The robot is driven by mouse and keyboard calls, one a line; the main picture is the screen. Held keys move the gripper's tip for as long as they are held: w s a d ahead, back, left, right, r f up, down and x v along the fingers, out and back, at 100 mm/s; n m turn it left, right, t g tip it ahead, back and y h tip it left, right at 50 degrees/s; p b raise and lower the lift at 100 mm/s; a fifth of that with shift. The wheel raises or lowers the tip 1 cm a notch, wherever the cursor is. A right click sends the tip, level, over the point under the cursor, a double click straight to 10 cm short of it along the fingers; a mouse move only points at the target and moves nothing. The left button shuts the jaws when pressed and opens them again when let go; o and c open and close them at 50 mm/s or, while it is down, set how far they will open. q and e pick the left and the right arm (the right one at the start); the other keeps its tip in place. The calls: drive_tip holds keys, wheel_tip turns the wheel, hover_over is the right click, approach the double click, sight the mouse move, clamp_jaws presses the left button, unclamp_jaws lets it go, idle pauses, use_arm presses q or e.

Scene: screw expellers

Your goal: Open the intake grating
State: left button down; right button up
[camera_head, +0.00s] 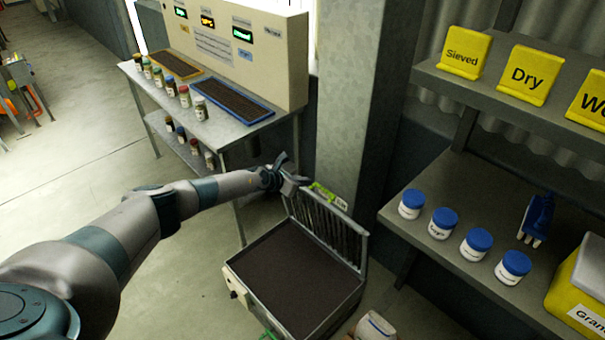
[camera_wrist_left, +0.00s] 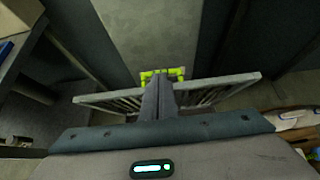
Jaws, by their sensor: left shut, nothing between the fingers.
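The intake grating (camera_head: 328,230) is a metal frame with dark bars. It stands raised, nearly upright, at the back edge of an open box (camera_head: 245,283) with a dark brown fill surface. A bright green handle (camera_head: 323,191) is on the grating's top edge; it also shows in the left wrist view (camera_wrist_left: 163,74). My left gripper (camera_head: 293,180) is shut and empty at the grating's upper left corner, close to the handle. In the left wrist view my fingers (camera_wrist_left: 158,98) overlap the grating bars (camera_wrist_left: 205,95); contact cannot be told. My right gripper is not in view.
A pillar (camera_head: 350,90) stands right behind the grating. A table (camera_head: 215,130) with sample jars and trays is at the back left. A shelf (camera_head: 405,235) with blue-lidded jars and yellow signs is at the right.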

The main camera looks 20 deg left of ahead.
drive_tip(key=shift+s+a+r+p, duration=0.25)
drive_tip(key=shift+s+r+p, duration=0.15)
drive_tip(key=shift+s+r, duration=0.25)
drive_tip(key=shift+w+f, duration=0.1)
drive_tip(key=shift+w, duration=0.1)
